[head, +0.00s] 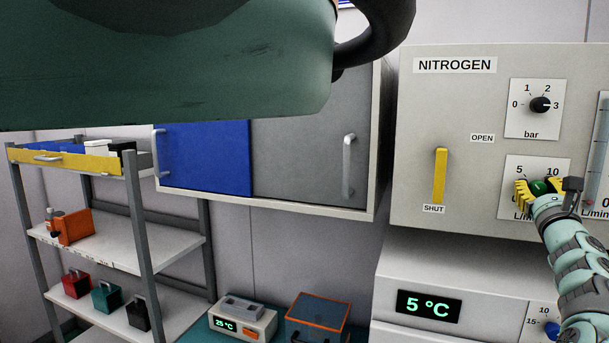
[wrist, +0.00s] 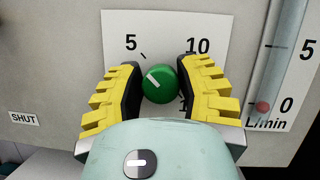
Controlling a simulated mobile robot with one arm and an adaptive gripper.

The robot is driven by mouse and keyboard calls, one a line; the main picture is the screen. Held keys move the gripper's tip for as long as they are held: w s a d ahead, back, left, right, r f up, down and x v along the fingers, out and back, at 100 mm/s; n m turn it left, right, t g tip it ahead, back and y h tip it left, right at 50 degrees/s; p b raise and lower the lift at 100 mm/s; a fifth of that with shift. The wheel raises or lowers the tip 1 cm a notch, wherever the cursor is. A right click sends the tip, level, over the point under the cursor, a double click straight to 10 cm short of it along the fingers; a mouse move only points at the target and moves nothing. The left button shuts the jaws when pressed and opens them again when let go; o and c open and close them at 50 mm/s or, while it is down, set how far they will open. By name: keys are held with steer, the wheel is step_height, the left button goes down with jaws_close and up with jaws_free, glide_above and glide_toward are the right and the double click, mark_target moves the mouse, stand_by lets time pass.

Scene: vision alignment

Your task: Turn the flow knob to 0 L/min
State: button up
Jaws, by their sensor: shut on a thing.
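The green flow knob (wrist: 160,86) sits on a white dial plate (wrist: 215,30) marked 5 and 10; its lower labels are partly hidden by my gripper. Its white line points to the upper left, a little left of the tick near 5. My gripper (wrist: 160,82) is shut on the knob, one yellow finger with a dark pad on each side.
The nitrogen panel (head: 460,110) also bears a black bar knob (head: 540,104) pointing near 3. A yellow lever (head: 440,176) stands upright between OPEN and SHUT. Below is a unit reading 5 °C (head: 428,305). A shelf (head: 90,240) and wall cabinet (head: 300,150) are at the left.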

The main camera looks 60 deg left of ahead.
jaws_close()
steer(key=shift+d+n, duration=0.1)
steer(key=shift+n, duration=0.3)
steer(key=n+g+b, duration=0.1)
steer(key=n, duration=0.1)
steer(key=n+y+b, duration=0.1)
steer(key=n, duration=0.1)
steer(key=shift+f+g+y, duration=0.2)
steer(key=shift+g+y, duration=0.1)
steer(key=shift+g, duration=0.1)
steer(key=n+g+b, duration=0.1)
steer(key=n+b, duration=0.1)
steer(key=n, duration=0.1)
steer(key=n+g+b, duration=0.1)
steer(key=n+b, duration=0.1)
steer(key=shift+f+n+g+y, duration=0.1)
steer(key=shift+n+g+y, duration=0.3)
steer(key=n+g+b, duration=0.1)
steer(key=n+b, duration=0.1)
steer(key=n, duration=0.1)
steer(key=n+g+b, duration=0.1)
steer(key=n+b, duration=0.2)
steer(key=shift+h+b, duration=0.3)
steer(key=shift+b, duration=0.05)
steer(key=shift+n+g+h+b, duration=0.6)
steer(key=shift+n+h+b, duration=0.2)
steer(key=shift+n+b, duration=1.25)
steer(key=shift+n, duration=0.25)
